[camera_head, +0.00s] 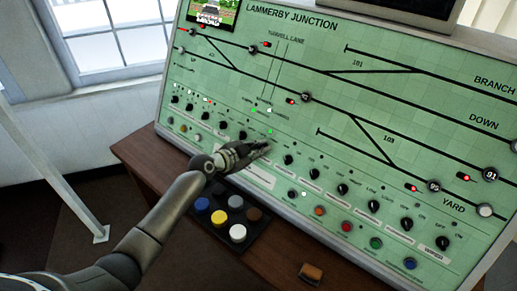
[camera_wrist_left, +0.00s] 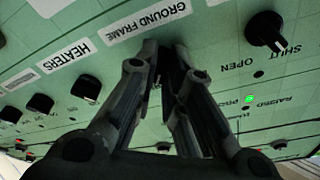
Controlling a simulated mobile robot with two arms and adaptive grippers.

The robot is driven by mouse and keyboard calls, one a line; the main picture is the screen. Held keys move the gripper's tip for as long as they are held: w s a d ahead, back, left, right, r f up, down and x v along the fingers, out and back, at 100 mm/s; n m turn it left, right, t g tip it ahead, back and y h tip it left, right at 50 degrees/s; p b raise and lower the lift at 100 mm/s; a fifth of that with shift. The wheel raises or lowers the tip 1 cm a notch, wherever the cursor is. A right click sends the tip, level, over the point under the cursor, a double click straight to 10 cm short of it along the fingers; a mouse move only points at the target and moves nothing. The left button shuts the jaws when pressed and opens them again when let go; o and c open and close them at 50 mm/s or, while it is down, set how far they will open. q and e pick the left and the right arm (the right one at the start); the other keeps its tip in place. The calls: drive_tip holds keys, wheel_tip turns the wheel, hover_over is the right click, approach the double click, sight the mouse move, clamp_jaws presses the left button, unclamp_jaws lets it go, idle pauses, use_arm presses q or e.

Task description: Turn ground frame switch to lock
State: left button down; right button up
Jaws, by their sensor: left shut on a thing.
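The green control panel (camera_head: 300,120) is titled LAMMERBY JUNCTION and carries a row of black knobs. My left gripper (camera_head: 264,147) reaches its lower middle part. In the left wrist view the fingertips of my left gripper (camera_wrist_left: 166,50) are close together, right by the GROUND FRAME label (camera_wrist_left: 150,22). They are shut on the ground frame switch, which the fingers almost wholly hide. Its angle cannot be told. My right gripper is in neither view.
Black knobs under the HEATERS label (camera_wrist_left: 88,88) and a SHUT/OPEN knob (camera_wrist_left: 266,27) flank the gripper. A black button box (camera_head: 255,242) with several coloured caps lies on the wooden desk (camera_head: 150,160) below. A small brown object (camera_head: 311,273) lies near the desk's front.

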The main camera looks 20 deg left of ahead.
use_arm(q)
drive_tip(key=shift+n, duration=0.3)
drive_tip(key=n, duration=0.3)
drive_tip(key=shift+d+t+y+p, duration=0.1)
drive_tip(key=shift+t+y+p, duration=0.2)
drive_tip(key=n+p, duration=0.1)
drive_tip(key=n, duration=0.2)
drive_tip(key=shift+r, duration=0.15)
drive_tip(key=n+y+p, duration=0.1)
drive_tip(key=n+p, duration=0.2)
drive_tip(key=n, duration=0.2)
drive_tip(key=shift+d+r, duration=0.1)
drive_tip(key=shift+n+t+y+p, duration=0.3)
drive_tip(key=shift+n+y+p, duration=0.3)
drive_tip(key=shift+n+p, duration=0.9)
drive_tip(key=shift+n, duration=0.5)
drive_tip(key=c, duration=1.6)
unclamp_jaws()
drive_tip(key=shift+c, duration=0.2)
drive_tip(key=shift+o, duration=0.6)
drive_tip(key=shift+w+f, duration=0.1)
drive_tip(key=shift+f, duration=0.15)
